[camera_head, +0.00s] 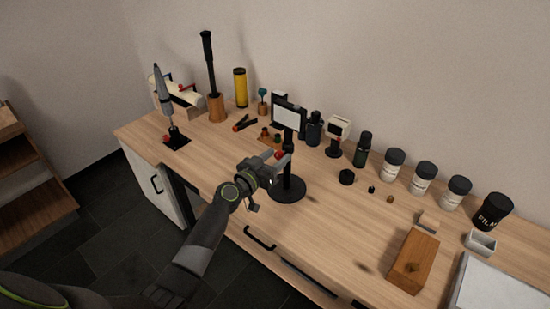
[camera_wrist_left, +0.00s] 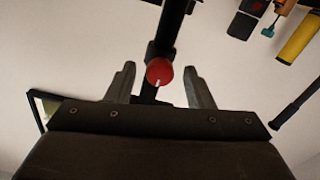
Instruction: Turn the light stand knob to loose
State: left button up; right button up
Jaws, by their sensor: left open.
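The light stand (camera_head: 287,190) stands upright on the wooden table, with a round black base, a black pole and a pale light panel (camera_head: 286,116) on top. Its red knob (camera_head: 280,155) sits on the pole. In the left wrist view the knob (camera_wrist_left: 159,71) is round and red with a white mark, in front of the dark pole (camera_wrist_left: 168,32). My left gripper (camera_head: 273,167) is open beside the pole. In the left wrist view its fingers (camera_wrist_left: 159,78) are on either side of the knob, with visible gaps. My right gripper is not in view.
Behind the stand are dark bottles (camera_head: 314,128), a small white-headed device (camera_head: 338,130) and a yellow cylinder (camera_head: 240,88). Several lidded jars (camera_head: 424,178) line the back right. A wooden block (camera_head: 413,262) lies at front right. The tabletop just right of the base is clear.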

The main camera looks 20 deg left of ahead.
pick_arm(q)
jog(key=shift+c, duration=0.5)
jog(key=c, duration=0.9)
